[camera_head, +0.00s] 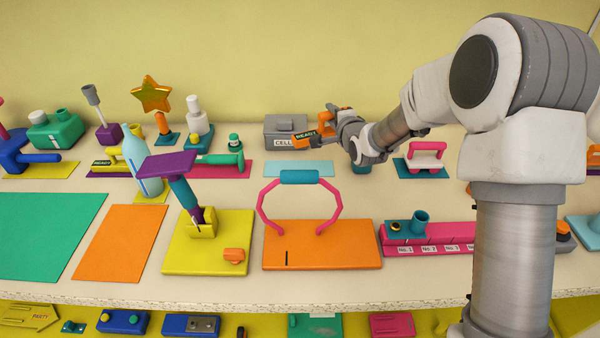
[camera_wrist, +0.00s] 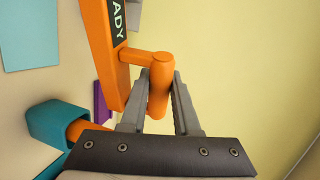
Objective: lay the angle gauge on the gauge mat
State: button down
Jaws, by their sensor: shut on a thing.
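An orange piece, which looks like the angle gauge (camera_head: 328,118), is held by my gripper (camera_head: 338,122) above the back of the bench. It has a flat bar with a dark label reading "READY", and a round peg standing off at an angle. In the wrist view, my gripper (camera_wrist: 159,85) is shut on the peg of the angle gauge (camera_wrist: 158,88), with the labelled bar to the left. No mat is marked as the gauge mat; a bare light-blue mat (camera_head: 290,168) lies below the held piece, and a light-blue surface shows in the wrist view (camera_wrist: 30,38).
A grey box marked "CELL" (camera_head: 283,142) stands behind the light-blue mat. A teal holder (camera_wrist: 52,121) is below my gripper. An orange stand with a pink hoop (camera_head: 330,262) is in front. Bare green (camera_head: 45,235) and orange (camera_head: 120,243) mats lie front left.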

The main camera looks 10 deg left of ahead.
notch_tip(320, 180, down, 10)
dwell(0.5)
jog(key=shift+f+b, duration=0.15)
jog(key=shift+b, duration=0.2)
jog(key=c, duration=0.6)
grip_release()
jog(key=shift+c, duration=0.2)
jog(key=shift+s+r, duration=0.15)
jog(key=shift+r, duration=0.05)
jog(key=shift+v, duration=3.6)
jog(key=shift+d, duration=0.1)
